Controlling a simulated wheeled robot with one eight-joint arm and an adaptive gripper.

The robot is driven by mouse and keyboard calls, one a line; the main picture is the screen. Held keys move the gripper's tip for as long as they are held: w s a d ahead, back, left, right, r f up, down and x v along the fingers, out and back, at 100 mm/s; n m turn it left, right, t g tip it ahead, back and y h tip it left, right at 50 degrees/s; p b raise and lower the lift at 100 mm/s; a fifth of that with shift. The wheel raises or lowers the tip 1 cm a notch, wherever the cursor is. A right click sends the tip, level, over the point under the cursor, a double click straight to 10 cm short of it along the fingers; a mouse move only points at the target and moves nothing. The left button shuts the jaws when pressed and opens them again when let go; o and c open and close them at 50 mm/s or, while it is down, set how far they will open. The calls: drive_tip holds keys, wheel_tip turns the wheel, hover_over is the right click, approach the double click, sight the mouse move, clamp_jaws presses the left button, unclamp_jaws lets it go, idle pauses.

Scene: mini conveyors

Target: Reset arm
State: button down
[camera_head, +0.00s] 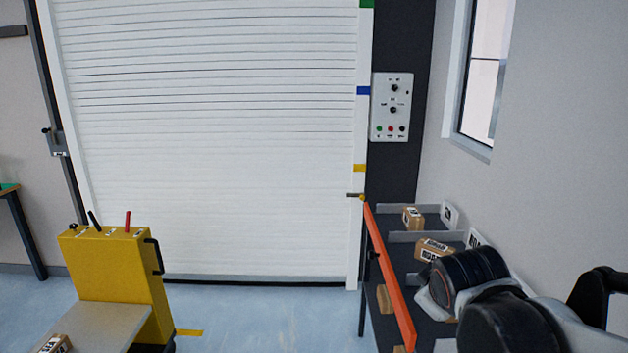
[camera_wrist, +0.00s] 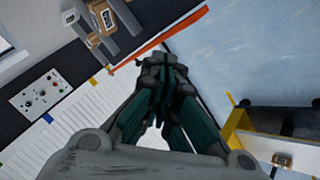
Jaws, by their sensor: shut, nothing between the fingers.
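My gripper (camera_wrist: 160,122) shows in the wrist view with its dark green fingers drawn together and nothing between them. It hangs in free air and touches nothing that I can see. In the head view my arm reaches across the lower right, over the dark sorting table, and the gripper itself cannot be made out. In the wrist view, the table's orange rail (camera_wrist: 145,54) lies beyond the fingertips.
The dark table with an orange rail (camera_head: 390,275) holds several brown boxes (camera_head: 432,249) between grey dividers. A yellow cart (camera_head: 115,265) with a box (camera_head: 55,344) stands at left. A white shutter (camera_head: 210,150) and control panel (camera_head: 391,107) are behind. Blue floor between is clear.

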drive_tip(key=s+a+f+m+g+y, duration=0.1)
drive_tip(key=s+m, duration=0.6)
drive_tip(key=s, duration=0.8)
drive_tip(key=shift+a+f+g+y, duration=0.3)
drive_tip(key=shift+a+f+y, duration=0.2)
drive_tip(key=shift+a+f, duration=0.3)
